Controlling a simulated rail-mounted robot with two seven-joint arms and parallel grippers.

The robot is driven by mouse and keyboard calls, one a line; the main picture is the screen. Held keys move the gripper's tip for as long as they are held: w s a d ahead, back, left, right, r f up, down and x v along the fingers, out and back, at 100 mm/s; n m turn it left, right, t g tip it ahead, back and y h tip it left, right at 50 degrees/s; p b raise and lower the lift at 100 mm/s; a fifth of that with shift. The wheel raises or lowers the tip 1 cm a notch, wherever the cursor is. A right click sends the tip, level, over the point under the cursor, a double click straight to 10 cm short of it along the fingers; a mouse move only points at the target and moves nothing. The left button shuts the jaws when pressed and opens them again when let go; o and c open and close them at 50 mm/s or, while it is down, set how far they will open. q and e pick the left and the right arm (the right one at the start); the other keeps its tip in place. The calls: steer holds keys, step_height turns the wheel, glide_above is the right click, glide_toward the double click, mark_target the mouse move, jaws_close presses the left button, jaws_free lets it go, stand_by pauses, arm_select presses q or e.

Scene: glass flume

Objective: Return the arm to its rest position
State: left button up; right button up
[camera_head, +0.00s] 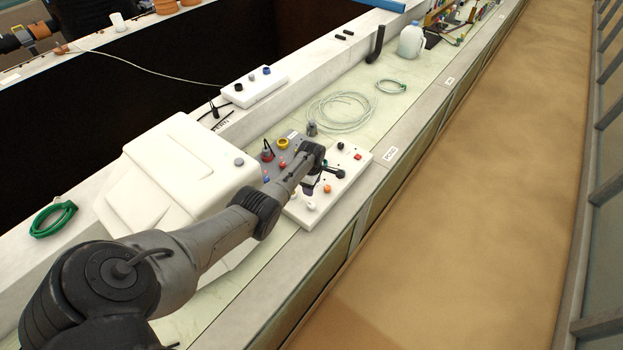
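My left arm (200,248) comes in from the lower left and reaches out over a white control panel (350,156) on the bench. Its gripper (312,180) is at the far end, over the panel and close to its knobs. The fingers are small and dark against the panel, so I cannot tell whether they are open or shut, or whether they touch a knob. The arm hides part of the panel. My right gripper is not in view.
A white casing (165,165) stands left of the arm. A grey panel (290,148) with coloured knobs lies beside the white one. Beyond are a coiled clear hose (340,112), a black tube (376,45) and a plastic jug (411,40). The sandy channel (470,180) on the right is clear.

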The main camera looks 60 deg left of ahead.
arm_select(q)
steer(key=shift+r, duration=0.5)
stand_by(0.4)
